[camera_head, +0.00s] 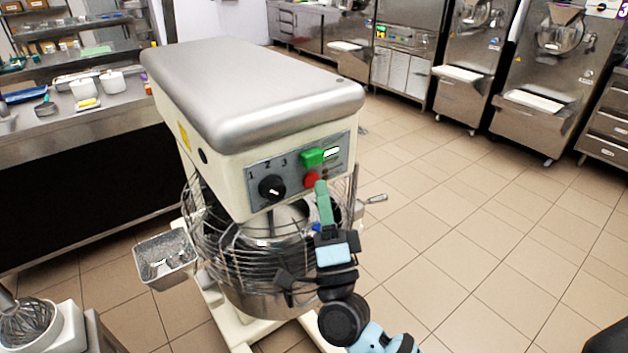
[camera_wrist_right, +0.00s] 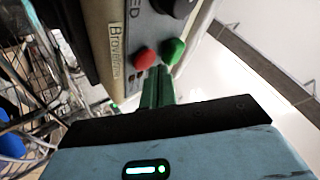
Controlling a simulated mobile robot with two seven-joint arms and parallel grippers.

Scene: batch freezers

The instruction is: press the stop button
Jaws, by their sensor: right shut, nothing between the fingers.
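The stand mixer (camera_head: 245,95) has a cream body, a steel top and a grey control panel (camera_head: 300,172). The panel carries a black speed knob (camera_head: 271,188), a green button (camera_head: 312,157) and a red button (camera_head: 311,180), likely the stop button. My right gripper (camera_head: 321,187) is shut and empty, its green fingers pointing up at the panel just beside the red button. In the right wrist view the red button (camera_wrist_right: 145,58) and green button (camera_wrist_right: 173,51) lie just beyond the fingertips (camera_wrist_right: 157,72). Whether the tips touch the red button I cannot tell. My left gripper is not in view.
A wire guard (camera_head: 215,240) and bowl sit below the panel. A steel tray (camera_head: 166,258) hangs at the mixer's left. A whisk (camera_head: 30,325) lies at the lower left. A counter (camera_head: 60,125) stands behind left. The tiled floor (camera_head: 480,230) to the right is clear.

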